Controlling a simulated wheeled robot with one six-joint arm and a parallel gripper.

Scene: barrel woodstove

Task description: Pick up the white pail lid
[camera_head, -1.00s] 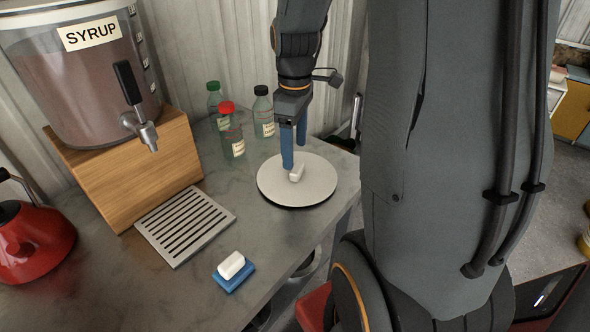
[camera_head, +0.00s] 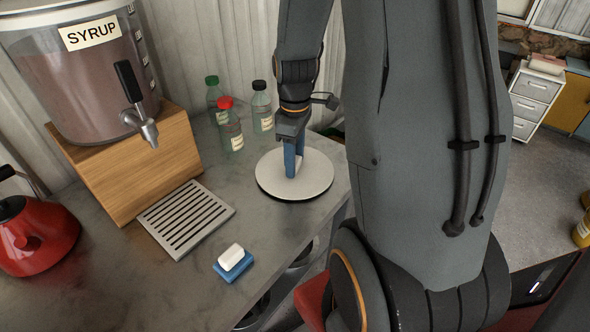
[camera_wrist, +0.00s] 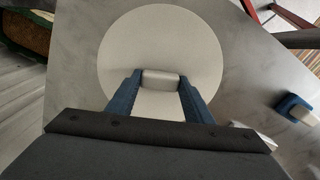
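The white pail lid (camera_head: 315,181) is a flat pale disc with a dark rim, lying level on the grey counter. In the wrist view the lid (camera_wrist: 204,45) fills the upper middle, and its small block-like knob (camera_wrist: 161,78) sits between my fingertips. My gripper (camera_head: 293,171) points down at the lid's middle; its blue fingers mostly hide the knob in the head view. In the wrist view my gripper (camera_wrist: 160,84) has a finger against each end of the knob and looks shut on it. I see no clear gap under the lid.
Several bottles (camera_head: 231,125) stand behind the lid to the left. A slotted drip tray (camera_head: 187,218), a syrup dispenser (camera_head: 85,75) on a wooden stand (camera_head: 140,167), a red kettle (camera_head: 35,238) and a blue sponge with a white block (camera_head: 236,262) are further left. The counter's front edge is near the lid.

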